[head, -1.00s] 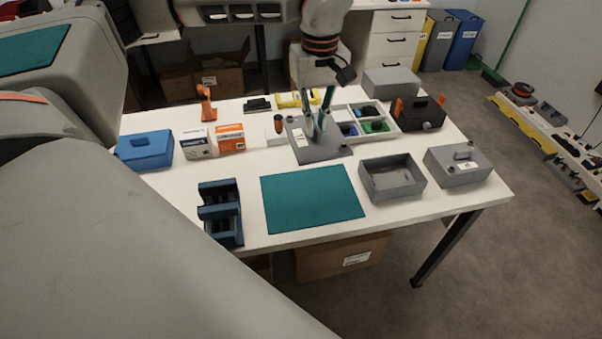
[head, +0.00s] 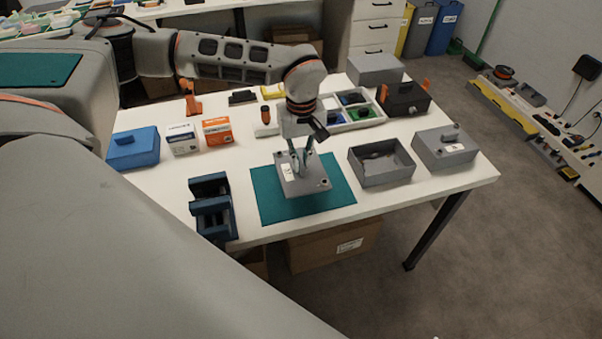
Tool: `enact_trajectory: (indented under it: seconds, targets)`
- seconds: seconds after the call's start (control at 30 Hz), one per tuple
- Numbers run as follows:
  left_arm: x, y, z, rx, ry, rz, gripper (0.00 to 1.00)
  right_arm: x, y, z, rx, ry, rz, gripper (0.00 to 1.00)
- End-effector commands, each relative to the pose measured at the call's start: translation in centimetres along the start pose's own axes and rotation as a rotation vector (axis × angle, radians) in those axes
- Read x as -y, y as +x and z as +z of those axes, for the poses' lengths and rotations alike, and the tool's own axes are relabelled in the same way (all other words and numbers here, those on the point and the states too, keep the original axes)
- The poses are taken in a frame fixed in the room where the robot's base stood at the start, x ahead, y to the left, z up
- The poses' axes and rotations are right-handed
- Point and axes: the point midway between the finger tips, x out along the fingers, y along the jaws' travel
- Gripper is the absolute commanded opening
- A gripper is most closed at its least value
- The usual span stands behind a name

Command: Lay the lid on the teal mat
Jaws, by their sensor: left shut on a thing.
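The grey lid (head: 312,184), a flat plate with a small white label, is at the teal mat (head: 276,208). It covers the upper middle of the mat, with bare teal around its left, right and near sides. I cannot tell whether it touches the mat or is held just above it. My left gripper (head: 301,168) points down and is shut on the lid at its top middle, hiding the part it grips. My right gripper is out of view.
An open grey box (head: 383,178) stands right of the mat, and a lidded grey box (head: 447,157) beyond it. A dark blue holder (head: 213,219) stands close on the left. A blue box (head: 133,156) and small cartons (head: 217,135) stand farther back.

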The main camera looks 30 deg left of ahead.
Motion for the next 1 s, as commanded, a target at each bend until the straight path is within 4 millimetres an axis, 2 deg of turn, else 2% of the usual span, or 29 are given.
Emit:
enact_trajectory:
  seconds: [0.23, 0.5, 0.87, 0.93, 0.97, 1.0]
  targets:
    - [0.0, 1.6, 0.0, 0.001, 0.001, -0.001, 0.00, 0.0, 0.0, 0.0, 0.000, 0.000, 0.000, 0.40]
    - [0.0, 5.1, 0.0, 0.000, 0.000, -0.001, 0.00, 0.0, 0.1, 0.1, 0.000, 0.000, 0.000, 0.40]
    - [-0.1, 5.4, 0.0, 0.000, 0.000, 0.000, 0.00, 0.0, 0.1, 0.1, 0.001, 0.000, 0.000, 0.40]
    - [-0.1, 5.4, 0.0, -0.001, 0.000, 0.000, 0.20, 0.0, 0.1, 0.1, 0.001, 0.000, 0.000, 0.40]
    - [-0.1, 5.4, 0.0, -0.001, 0.000, 0.000, 0.26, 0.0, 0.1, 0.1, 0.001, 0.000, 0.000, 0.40]
    - [-0.1, 5.4, 0.0, 0.000, 0.000, 0.000, 0.26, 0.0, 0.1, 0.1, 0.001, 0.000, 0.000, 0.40]
